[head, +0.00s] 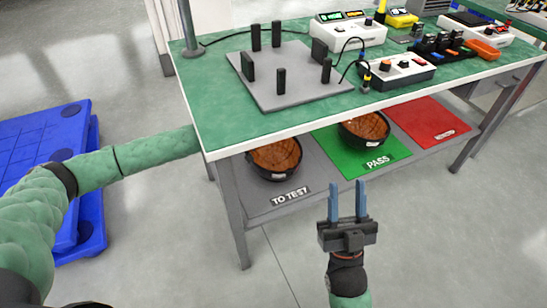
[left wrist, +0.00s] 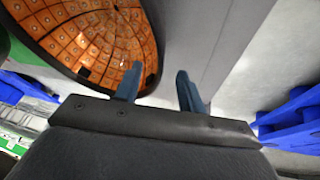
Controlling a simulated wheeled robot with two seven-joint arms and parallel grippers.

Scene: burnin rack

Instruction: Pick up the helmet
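Two dark, upturned helmets with orange-brown inner padding sit on the lower shelf. One helmet (head: 275,157) is on the grey TO TEST area (head: 256,200); the other helmet (head: 364,130) is on the green PASS area (head: 345,158). My left arm reaches under the tabletop from the left, and its gripper is hidden in the head view. In the left wrist view, my left gripper (left wrist: 158,88) is open beside a helmet (left wrist: 95,40). One finger overlaps its dark rim; I cannot tell if they touch. My right gripper (head: 347,200) is open and empty in front of the shelf.
A red area (head: 428,118) on the shelf is empty. The green tabletop (head: 225,110) above carries a grey plate with black posts (head: 290,90) and test boxes (head: 397,71). A table leg (head: 233,215) stands at the front left. Blue pallets (head: 75,125) lie at left.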

